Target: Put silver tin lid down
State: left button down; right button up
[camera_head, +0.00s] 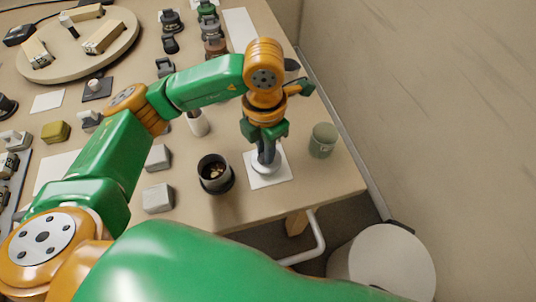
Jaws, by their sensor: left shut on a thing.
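The silver tin lid (263,168) is a pale, shiny disc at the tip of my left gripper (266,155). The gripper points down and is shut on the lid. The lid is over a white square sheet (283,178) near the table's right front corner; I cannot tell whether it touches the sheet. An open dark tin (214,174) with small brownish pieces inside stands just left of the sheet. My right gripper is not in view.
A green-grey canister (322,140) stands right of the sheet, near the table edge. Two light blocks (158,198) lie left of the tin. A round wooden board (120,45) with blocks is at the back left. A wall borders the right side.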

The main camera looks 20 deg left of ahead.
pick_arm(q)
jog(key=f, duration=0.4)
jog(key=shift+w+p, duration=0.3)
jog(key=shift+w, duration=0.1)
jog(key=shift+f+b, duration=0.35)
jog(key=shift+f, duration=0.1)
jog(key=c, duration=0.8)
grip_release()
jog(key=shift+r, duration=0.15)
jog(key=shift+c, duration=0.2)
jog(key=shift+r, duration=0.1)
notch_tip(320, 180, up, 12)
jog(key=shift+r+p, duration=0.1)
jog(key=shift+p, duration=0.45)
